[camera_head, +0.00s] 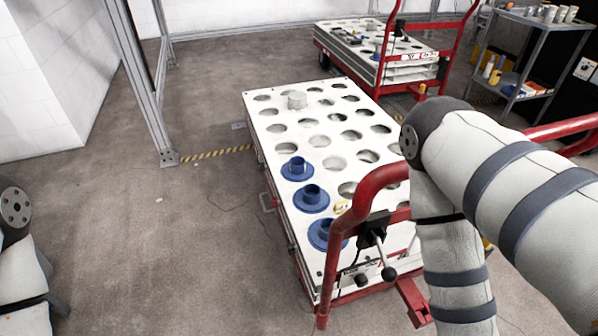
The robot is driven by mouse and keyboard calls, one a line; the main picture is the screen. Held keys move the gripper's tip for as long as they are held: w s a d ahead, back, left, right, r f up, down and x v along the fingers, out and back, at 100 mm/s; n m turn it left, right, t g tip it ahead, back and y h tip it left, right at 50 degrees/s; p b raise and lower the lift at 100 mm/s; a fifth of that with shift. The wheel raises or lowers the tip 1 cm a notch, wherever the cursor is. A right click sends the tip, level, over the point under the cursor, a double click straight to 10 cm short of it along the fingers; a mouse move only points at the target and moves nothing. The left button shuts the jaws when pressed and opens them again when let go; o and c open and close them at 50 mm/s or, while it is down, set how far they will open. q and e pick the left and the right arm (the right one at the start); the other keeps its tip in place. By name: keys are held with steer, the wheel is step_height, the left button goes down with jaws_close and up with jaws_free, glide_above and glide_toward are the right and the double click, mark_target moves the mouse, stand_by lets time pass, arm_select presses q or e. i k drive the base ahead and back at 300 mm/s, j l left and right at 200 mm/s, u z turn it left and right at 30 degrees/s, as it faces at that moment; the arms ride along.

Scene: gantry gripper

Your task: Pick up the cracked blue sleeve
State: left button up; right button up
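Three blue flanged sleeves stand in a row on the left side of a white cart top with round holes (282,118). The far blue sleeve (297,172), the middle blue sleeve (311,200) and the near blue sleeve (322,238) all look upright. The red cart rail partly hides the near one. I cannot tell from here which sleeve is cracked. My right arm bends down at the right, beside the cart, and only a bit of my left arm shows at the lower left. Neither gripper is in view.
A red tubular handle (375,184) rises at the cart's near end, with black levers below it. A pale round piece (297,100) sits at the far end. A second cart (360,45) and a grey shelf (540,20) stand behind. Floor on the left is clear.

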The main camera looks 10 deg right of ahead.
mark_target(298, 169)
steer(key=i+j+z, duration=0.75)
steer(key=j+z, duration=0.15)
steer(key=j, duration=0.15)
steer(key=i+j+z, duration=0.25)
steer(key=i, duration=0.25)
steer(key=i+j+z, duration=0.2)
steer(key=i, duration=0.25)
steer(key=j, duration=0.1)
